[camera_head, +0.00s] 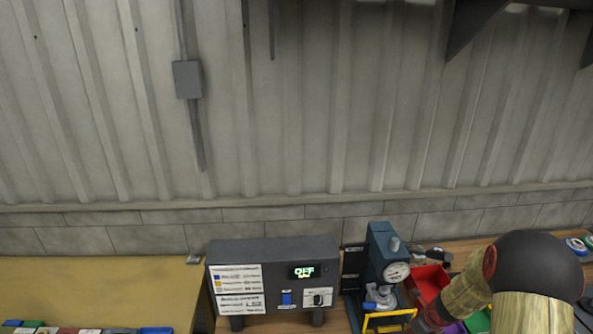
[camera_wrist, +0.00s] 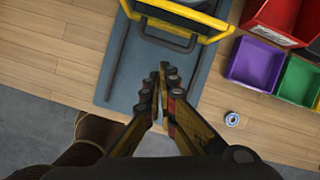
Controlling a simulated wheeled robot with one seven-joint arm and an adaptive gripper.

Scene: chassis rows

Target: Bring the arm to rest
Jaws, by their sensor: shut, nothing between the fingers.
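In the wrist view my gripper (camera_wrist: 163,75) points down over a blue-grey base plate (camera_wrist: 118,75) on the wooden bench. Its two fingers come together at the tips, shut with nothing between them. A yellow frame with a dark bar (camera_wrist: 185,14) lies just beyond the fingertips. In the head view part of my arm (camera_head: 520,280) shows at the lower right, and my gripper is not visible there.
Red (camera_wrist: 285,18), purple (camera_wrist: 256,62) and green (camera_wrist: 298,80) bins sit right of the plate. A small ring (camera_wrist: 232,119) lies on the wood. A shelf bracket (camera_head: 475,22) hangs above.

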